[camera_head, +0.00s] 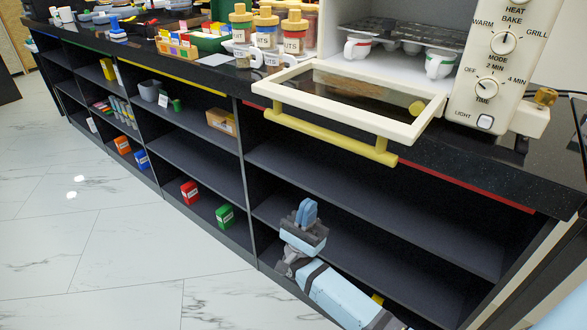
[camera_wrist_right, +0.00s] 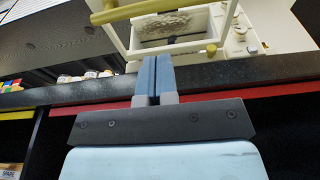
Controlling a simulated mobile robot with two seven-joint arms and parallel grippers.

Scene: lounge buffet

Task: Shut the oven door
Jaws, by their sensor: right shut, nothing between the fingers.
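The cream toaster oven (camera_head: 500,60) stands on the black counter at the upper right. Its door (camera_head: 350,96) is open and lowered, jutting out over the counter's front edge, with a yellow handle bar (camera_head: 330,136) along its outer edge. My right gripper (camera_head: 306,212) is below the door, in front of the lower shelves, apart from the handle. In the right wrist view its blue fingers (camera_wrist_right: 155,75) are together and empty, pointing up toward the door (camera_wrist_right: 170,22). My left gripper is not in view.
The black counter edge (camera_wrist_right: 60,95) lies between my right gripper and the oven in the right wrist view. Jars (camera_head: 268,30) with yellow lids stand left of the oven. Shelves below hold small boxes (camera_head: 190,192). Tiled floor at left is clear.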

